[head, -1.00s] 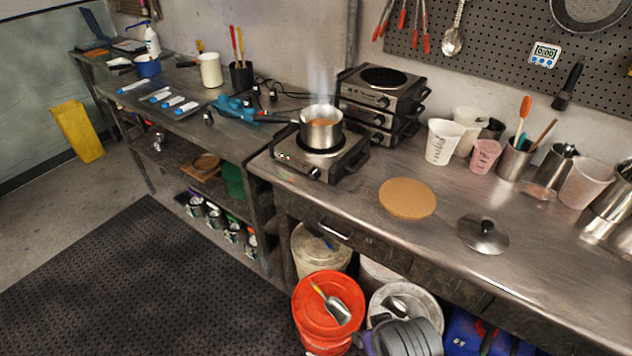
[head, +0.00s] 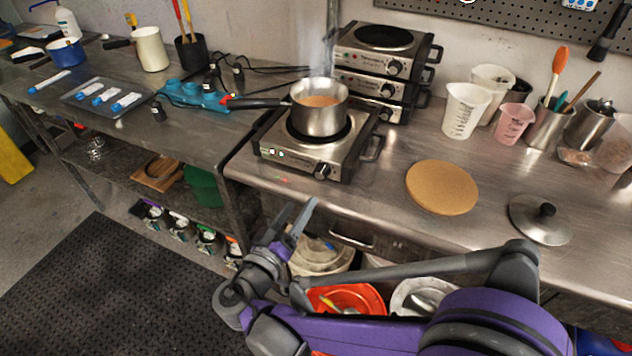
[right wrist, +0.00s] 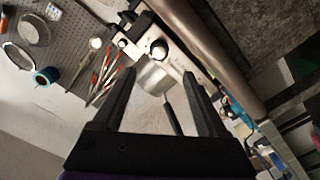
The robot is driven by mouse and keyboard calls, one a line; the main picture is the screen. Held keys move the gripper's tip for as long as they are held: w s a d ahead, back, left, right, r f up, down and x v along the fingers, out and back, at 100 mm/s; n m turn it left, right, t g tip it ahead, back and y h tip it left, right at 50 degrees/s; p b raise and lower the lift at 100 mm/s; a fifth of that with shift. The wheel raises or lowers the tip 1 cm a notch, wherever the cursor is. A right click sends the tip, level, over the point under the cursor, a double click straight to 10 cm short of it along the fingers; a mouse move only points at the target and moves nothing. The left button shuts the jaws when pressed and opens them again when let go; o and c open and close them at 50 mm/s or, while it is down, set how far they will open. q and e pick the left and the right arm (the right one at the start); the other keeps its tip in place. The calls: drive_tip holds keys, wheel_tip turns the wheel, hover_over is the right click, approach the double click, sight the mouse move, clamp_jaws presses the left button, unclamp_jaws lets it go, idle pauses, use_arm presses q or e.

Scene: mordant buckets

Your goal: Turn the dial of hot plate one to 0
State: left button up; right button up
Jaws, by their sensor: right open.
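A single steel hot plate (head: 275,140) stands near the front left corner of the steel bench, with a steaming saucepan (head: 318,115) of orange-brown liquid on it. Its black dial (head: 323,171) is on the front face, and the number it points to is too small to read. A black dial (right wrist: 159,49) on a light panel also shows in the right wrist view, ahead of the fingers. I cannot read a label "one" on any hot plate. My right gripper (head: 299,222) is open and empty, in front of and below the dial, apart from it. My left gripper is not in view.
More hot plates (head: 384,64) are stacked behind on the right. The saucepan handle (head: 258,103) points left over a blue power strip (head: 192,95). A cork mat (head: 442,187) and a lid (head: 540,219) lie to the right. Buckets stand under the bench.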

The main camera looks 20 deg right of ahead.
sight(319, 175)
drive_tip(key=x, duration=1)
drive_tip(key=shift+d, duration=0.15)
clamp_jaws()
